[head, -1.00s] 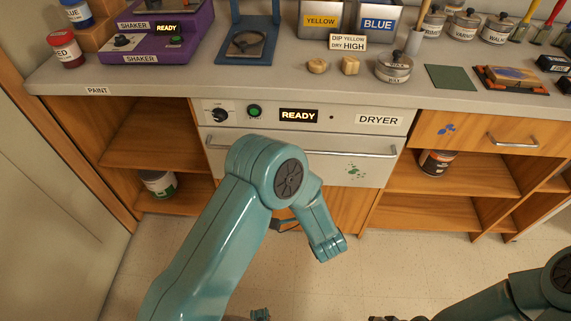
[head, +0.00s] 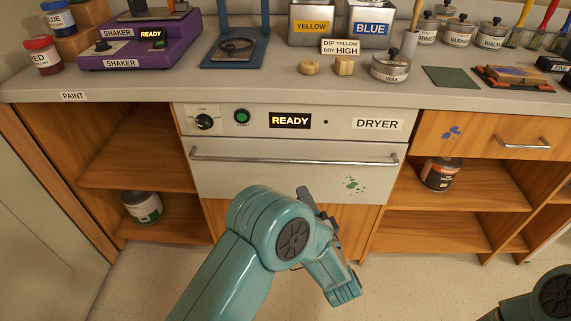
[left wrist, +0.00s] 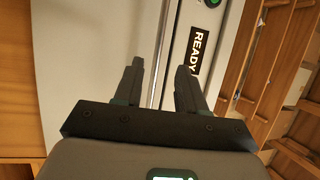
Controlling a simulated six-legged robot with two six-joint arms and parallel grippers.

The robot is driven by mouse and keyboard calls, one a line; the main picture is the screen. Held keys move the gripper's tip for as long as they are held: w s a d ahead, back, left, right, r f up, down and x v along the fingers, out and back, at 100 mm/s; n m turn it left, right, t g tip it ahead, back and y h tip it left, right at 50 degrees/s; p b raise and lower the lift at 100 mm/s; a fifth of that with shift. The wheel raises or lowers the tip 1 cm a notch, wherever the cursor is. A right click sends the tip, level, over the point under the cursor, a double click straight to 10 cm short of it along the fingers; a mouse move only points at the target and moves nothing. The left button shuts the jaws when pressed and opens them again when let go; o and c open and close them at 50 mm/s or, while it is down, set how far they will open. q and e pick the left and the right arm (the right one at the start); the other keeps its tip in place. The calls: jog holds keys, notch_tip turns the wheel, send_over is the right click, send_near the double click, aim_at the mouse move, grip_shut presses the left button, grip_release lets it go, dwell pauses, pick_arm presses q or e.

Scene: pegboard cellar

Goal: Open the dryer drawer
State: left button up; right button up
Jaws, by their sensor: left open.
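The dryer drawer (head: 270,174) is a pale front below the READY and DRYER panel, with green specks at its lower right. It looks shut. Its long metal bar handle (head: 300,157) runs along the top edge. My left gripper (head: 318,203) is low in front of the drawer, below the handle in the head view, partly hidden by my arm. In the left wrist view the left gripper (left wrist: 160,66) is open and empty, and the bar handle (left wrist: 160,50) runs between the lines of its two fingers. I cannot tell how far ahead the bar is. My right gripper is out of view.
The counter (head: 290,93) above holds the purple shaker (head: 140,45), yellow and blue cans and jars. Open wooden shelves flank the dryer, with a paint can (head: 143,207) at left and a dark can (head: 440,173) at right. The floor in front is free.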

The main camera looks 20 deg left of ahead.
aim_at(286, 161)
pick_arm(q)
jog(key=b+x, duration=0.2)
jog(key=x, duration=1.1)
grip_shut()
